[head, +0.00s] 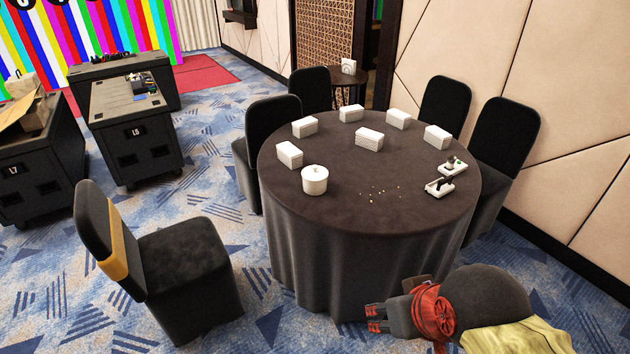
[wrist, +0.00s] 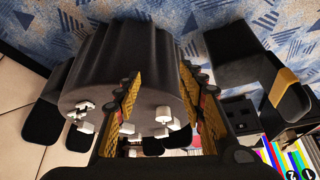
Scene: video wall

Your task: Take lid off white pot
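The white pot (head: 315,181) stands upright near the left front edge of the round table (head: 350,222), with its lid on and a small knob on top. It also shows in the wrist view (wrist: 189,117), where the picture is turned over, close to the right finger. My gripper (head: 374,320) is low at the front of the head view, in front of and below the tabletop, well apart from the pot. In the wrist view my gripper (wrist: 160,85) has its two fingers spread wide with nothing held between them.
Several white boxes (head: 369,139) stand across the table. Small crumbs (head: 382,193) lie right of the pot, and two white trays (head: 439,188) with small items sit at the right edge. Black chairs surround the table; one (head: 185,270) stands at the left front. Blue carpet is clear between.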

